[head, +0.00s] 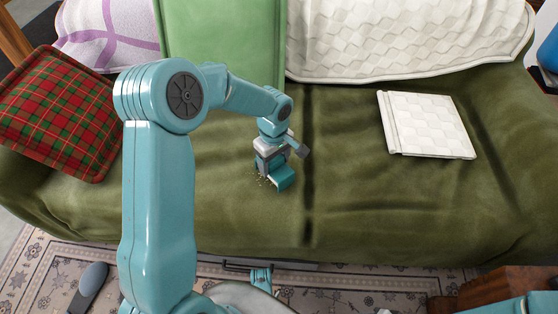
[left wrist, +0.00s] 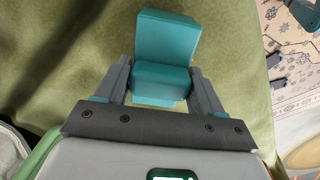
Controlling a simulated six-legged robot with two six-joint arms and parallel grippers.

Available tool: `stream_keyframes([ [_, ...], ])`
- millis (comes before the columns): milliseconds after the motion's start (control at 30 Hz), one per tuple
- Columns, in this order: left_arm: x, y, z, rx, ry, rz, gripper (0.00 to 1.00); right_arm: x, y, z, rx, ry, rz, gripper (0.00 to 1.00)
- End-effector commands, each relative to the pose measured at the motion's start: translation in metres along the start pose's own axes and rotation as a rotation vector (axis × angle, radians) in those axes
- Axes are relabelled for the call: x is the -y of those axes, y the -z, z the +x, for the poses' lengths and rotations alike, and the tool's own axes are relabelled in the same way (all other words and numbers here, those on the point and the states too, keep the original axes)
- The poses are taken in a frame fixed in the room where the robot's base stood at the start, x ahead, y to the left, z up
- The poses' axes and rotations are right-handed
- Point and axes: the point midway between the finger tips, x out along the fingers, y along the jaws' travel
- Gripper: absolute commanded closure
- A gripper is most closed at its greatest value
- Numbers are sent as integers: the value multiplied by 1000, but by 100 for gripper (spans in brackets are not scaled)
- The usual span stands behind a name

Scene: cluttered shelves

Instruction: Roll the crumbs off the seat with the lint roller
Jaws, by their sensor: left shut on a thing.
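The seat is an olive-green sofa cushion (head: 360,205) in the head view; its green cloth also fills the left of the left wrist view (left wrist: 50,60). Small pale crumbs (head: 262,181) lie on it, just left of and below my left gripper (head: 274,172). My left gripper, pointing down at the seat, is shut on a blocky teal thing, seemingly the lint roller (head: 283,180). In the left wrist view the roller (left wrist: 165,50) sits between the two grey fingers. I cannot tell whether it touches the cloth. My right gripper is not clearly in view.
A white quilted folded item (head: 428,126) lies on the seat's right. A red plaid pillow (head: 62,112) is at the left. Green (head: 225,45) and white (head: 400,40) covers hang over the backrest. A patterned rug (head: 45,270) lies in front.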

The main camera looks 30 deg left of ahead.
Motion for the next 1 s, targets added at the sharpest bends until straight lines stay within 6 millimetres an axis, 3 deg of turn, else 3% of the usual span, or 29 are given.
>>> stream_keyframes([
  [1000, 45, 44, 2, 0, 3, -3, 66, -1, 0, 3, 0, 0, 0, 57],
])
